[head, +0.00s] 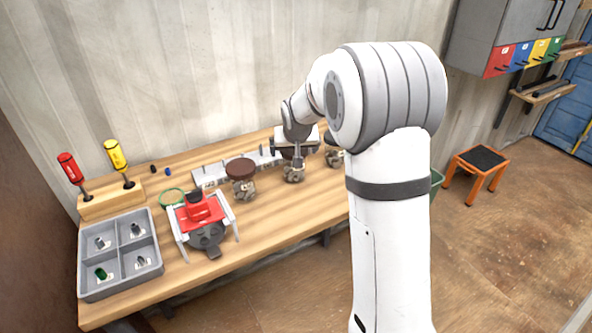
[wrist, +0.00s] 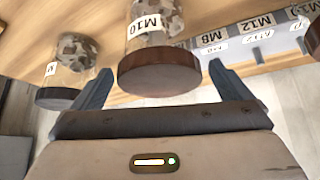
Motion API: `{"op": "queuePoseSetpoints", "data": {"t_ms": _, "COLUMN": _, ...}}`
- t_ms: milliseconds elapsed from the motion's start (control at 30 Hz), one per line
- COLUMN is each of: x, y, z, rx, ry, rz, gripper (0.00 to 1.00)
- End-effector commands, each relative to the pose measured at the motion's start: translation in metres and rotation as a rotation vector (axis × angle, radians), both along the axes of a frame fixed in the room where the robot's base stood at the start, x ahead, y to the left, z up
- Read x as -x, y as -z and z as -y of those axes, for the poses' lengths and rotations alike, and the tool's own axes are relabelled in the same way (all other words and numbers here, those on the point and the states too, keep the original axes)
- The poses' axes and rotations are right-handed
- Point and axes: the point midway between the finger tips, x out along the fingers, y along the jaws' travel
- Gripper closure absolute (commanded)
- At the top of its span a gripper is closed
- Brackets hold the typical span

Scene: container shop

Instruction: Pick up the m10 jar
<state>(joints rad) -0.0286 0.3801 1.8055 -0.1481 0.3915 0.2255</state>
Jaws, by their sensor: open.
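The M10 jar (wrist: 155,25) is clear, with a brown lid (wrist: 160,73) and metal pieces inside. My gripper (wrist: 159,74) is open, with one finger on each side of the lid and visible gaps. In the head view my gripper (head: 296,157) is over the middle jar (head: 293,174), and the arm partly hides that jar's top. Another lidded jar (wrist: 68,65) stands left of the M10 jar in the wrist view.
A jar with a brown lid (head: 243,187) stands left of my gripper, and another jar (head: 334,158) stands right, partly behind my arm. A labelled rail (wrist: 245,42) runs behind the jars. A red fixture (head: 202,210) and grey tray (head: 120,288) are further left.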

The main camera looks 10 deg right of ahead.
Motion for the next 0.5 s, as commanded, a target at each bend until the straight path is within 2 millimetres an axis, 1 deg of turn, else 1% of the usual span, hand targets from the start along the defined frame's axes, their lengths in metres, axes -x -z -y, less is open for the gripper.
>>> {"op": "queuePoseSetpoints", "data": {"t_ms": 100, "x": -0.008, "y": 0.012, "z": 0.001, "rx": 0.000, "ry": -0.001, "rz": -0.001, "gripper": 0.03}}
{"op": "queuePoseSetpoints", "data": {"t_ms": 200, "x": -0.011, "y": 0.017, "z": 0.001, "rx": 0.001, "ry": 0.000, "rz": 0.000, "gripper": 0.03}}
{"op": "queuePoseSetpoints", "data": {"t_ms": 433, "x": -0.012, "y": 0.018, "z": 0.001, "rx": 0.001, "ry": 0.001, "rz": 0.000, "gripper": 0.03}}
{"op": "queuePoseSetpoints", "data": {"t_ms": 500, "x": -0.012, "y": 0.018, "z": 0.001, "rx": 0.001, "ry": 0.001, "rz": 0.000, "gripper": 0.08}}
